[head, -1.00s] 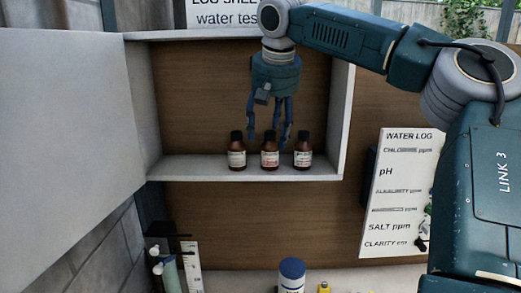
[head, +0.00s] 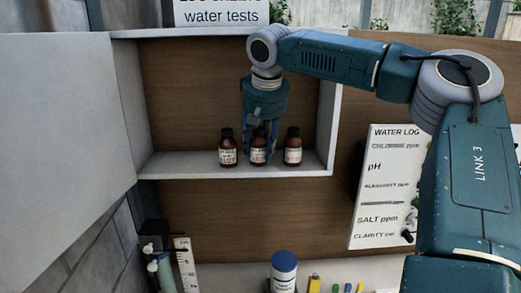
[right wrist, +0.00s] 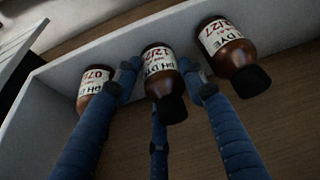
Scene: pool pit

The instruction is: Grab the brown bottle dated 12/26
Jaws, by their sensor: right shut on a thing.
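Three brown bottles with black caps and white labels stand in a row on the cabinet shelf: a left one (head: 227,157), a middle one (head: 259,157) and a right one (head: 293,157). My right gripper (head: 260,142) reaches down from above and is shut on the middle bottle, which still stands at shelf level. In the right wrist view the held bottle (right wrist: 160,62) sits between the fingers; its red date seems to start with 12, its end unclear. The bottle at right there (right wrist: 222,40) seems to read 12/27, the one at left (right wrist: 96,104) 07 and something partly hidden. My left gripper is not in view.
The open cabinet's shelf edge (head: 235,172) and right side wall (head: 328,110) are close to the bottles. A white door panel (head: 60,140) fills the left. A water log board (head: 385,190) hangs at right. A blue-capped container (head: 284,270) stands below.

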